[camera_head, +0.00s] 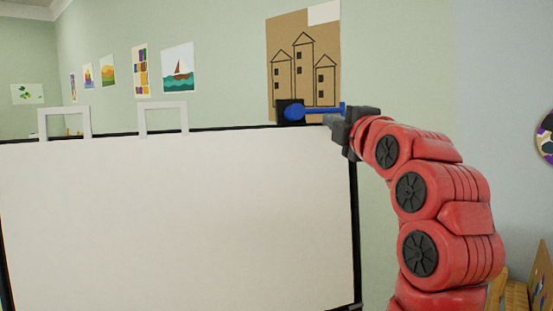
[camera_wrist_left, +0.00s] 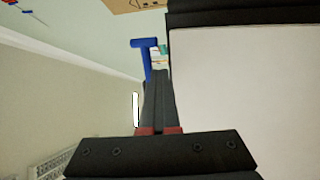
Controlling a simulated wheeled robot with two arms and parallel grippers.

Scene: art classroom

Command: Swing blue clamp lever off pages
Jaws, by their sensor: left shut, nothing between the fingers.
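The blue clamp lever (camera_head: 318,111) lies about level along the top right edge of the board, its round end on a black clamp block (camera_head: 283,113). White pages (camera_head: 180,215) cover the board's front below it. My left gripper (camera_head: 329,120) is shut and empty, at the lever's right end just below its handle. I cannot tell whether they touch. In the left wrist view the lever (camera_wrist_left: 145,45) shows as a blue T just beyond the shut fingertips (camera_wrist_left: 159,72), with the pages (camera_wrist_left: 245,95) to the right. My right gripper is out of view.
The board has a black frame (camera_head: 356,215) and two pale loops (camera_head: 163,106) on its top edge at the left. A brown drawing of towers (camera_head: 303,55) hangs on the green wall behind the clamp. Wooden furniture (camera_head: 515,295) stands at the lower right.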

